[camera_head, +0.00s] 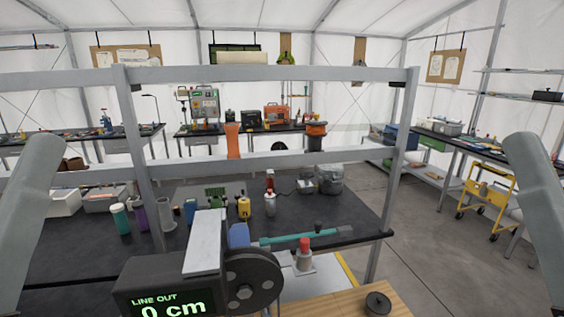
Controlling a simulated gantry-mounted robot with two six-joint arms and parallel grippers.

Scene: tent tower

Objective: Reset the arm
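My two grey arm links show at the left and right edges of the head view. Neither gripper is in the picture, so I cannot see whether they are open or hold anything. In front of me is a dark box with a green display (168,303) reading "LINE OUT 0 cm". A dark round reel (252,280) is beside it, with a pale upright plate (205,242) and a blue part (239,236). A teal bar (295,237) extends to the right of the reel. A red-topped post (305,255) stands below the bar.
A grey metal frame (270,74) crosses in front of me. Behind it, a dark bench (340,213) holds several bottles and a yellow item (244,208). A wooden board (345,302) with a dark knob (378,303) is at the front. A yellow cart (488,190) stands right on open floor.

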